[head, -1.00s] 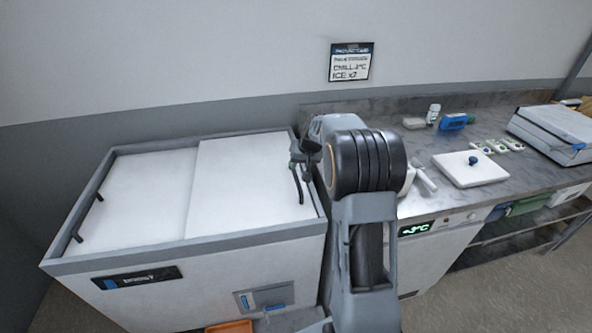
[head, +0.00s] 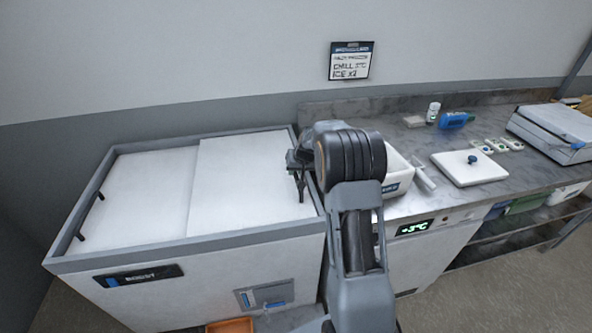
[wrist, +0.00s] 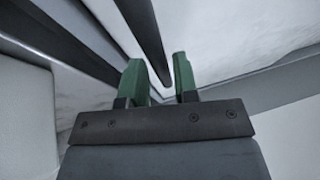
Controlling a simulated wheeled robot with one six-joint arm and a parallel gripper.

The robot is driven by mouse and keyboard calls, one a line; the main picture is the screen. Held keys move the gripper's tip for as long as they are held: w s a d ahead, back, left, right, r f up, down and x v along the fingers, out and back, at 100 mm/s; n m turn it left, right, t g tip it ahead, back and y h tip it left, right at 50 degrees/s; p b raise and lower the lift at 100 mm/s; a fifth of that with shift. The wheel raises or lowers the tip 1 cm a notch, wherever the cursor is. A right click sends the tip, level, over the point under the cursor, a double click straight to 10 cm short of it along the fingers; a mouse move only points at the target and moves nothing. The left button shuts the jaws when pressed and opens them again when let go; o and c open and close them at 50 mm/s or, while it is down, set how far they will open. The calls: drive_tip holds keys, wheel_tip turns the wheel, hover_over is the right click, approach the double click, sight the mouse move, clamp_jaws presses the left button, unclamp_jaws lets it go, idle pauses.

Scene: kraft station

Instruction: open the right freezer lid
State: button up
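The chest freezer (head: 180,241) stands at the left with two white lids side by side. The right lid (head: 243,183) lies flat and overlaps the left lid (head: 150,190); no gap shows beside it. A dark bar handle (head: 301,190) sits near the right lid's right edge. My gripper (head: 293,160) is just above this handle, partly hidden by my wrist. In the wrist view, my gripper's green fingers (wrist: 159,76) are apart. The dark handle bar (wrist: 148,35) reaches into the gap between them; I cannot tell whether either finger touches it.
The freezer's grey rim (head: 190,240) surrounds the lids. To the right, the counter (head: 410,150) carries a white bin (head: 399,178), a white board (head: 469,168) and a large scale-like box (head: 555,130). An orange tray (head: 230,326) is low in front of the freezer.

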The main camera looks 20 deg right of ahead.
clamp_jaws()
hover_over(219, 192)
drive_tip(key=shift+s, duration=0.1)
idle(0.5)
drive_tip(key=shift+o, duration=1.5)
unclamp_jaws()
drive_tip(key=shift+r, duration=0.1)
drive_tip(key=b+v, duration=0.1)
drive_tip(key=v, duration=1.2)
drive_tip(key=shift+s+r+b, duration=0.2)
drive_tip(key=shift+r+b, duration=0.05)
drive_tip(key=shift+b, duration=0.05)
